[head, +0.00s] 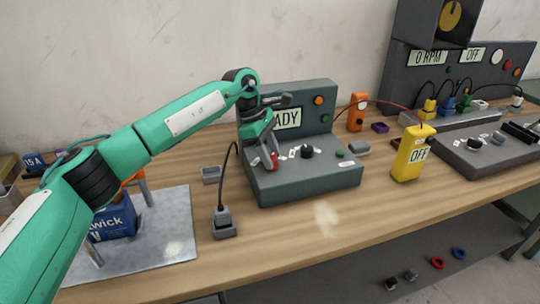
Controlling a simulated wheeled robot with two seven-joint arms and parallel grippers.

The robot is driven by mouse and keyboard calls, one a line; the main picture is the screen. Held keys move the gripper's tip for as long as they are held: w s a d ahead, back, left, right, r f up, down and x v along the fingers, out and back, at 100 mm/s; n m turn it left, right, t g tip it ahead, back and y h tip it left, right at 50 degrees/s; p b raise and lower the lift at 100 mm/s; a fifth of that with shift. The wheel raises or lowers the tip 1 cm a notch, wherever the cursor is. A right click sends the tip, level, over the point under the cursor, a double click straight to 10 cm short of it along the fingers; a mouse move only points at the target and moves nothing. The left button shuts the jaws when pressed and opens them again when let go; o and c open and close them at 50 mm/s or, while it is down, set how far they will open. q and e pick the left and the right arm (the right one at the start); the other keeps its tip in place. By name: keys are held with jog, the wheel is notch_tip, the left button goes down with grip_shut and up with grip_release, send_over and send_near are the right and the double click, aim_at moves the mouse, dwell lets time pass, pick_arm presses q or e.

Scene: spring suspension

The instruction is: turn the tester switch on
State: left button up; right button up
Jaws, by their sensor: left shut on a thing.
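The grey tester box (312,183) stands mid-table, with a raised back panel whose display (288,118) shows "ADY", the rest hidden by my arm. A small red switch (275,160) sits at the left of its sloped front. My left gripper (270,162) reaches down over that corner, pointing downward, and is shut on the red switch. The fingers and wrist hide much of the switch, so its position cannot be read. A black knob (307,152) and a green button (339,154) are to its right. My right gripper is not in view.
A black cable runs to a grey plug block (223,222) left of the box. A yellow meter (409,153) reading "OFF" stands right, an orange device (357,112) behind. The front middle of the table is clear.

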pick_arm(q)
jog(key=shift+w+r+m, duration=0.1)
jog(key=shift+m, duration=0.6)
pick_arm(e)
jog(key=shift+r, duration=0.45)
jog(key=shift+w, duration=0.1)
pick_arm(q)
jog(key=o, duration=1)
jog(key=shift+g, duration=0.3)
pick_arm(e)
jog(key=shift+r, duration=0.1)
pick_arm(q)
jog(key=v, duration=1.3)
jog(key=shift+r, duration=0.4)
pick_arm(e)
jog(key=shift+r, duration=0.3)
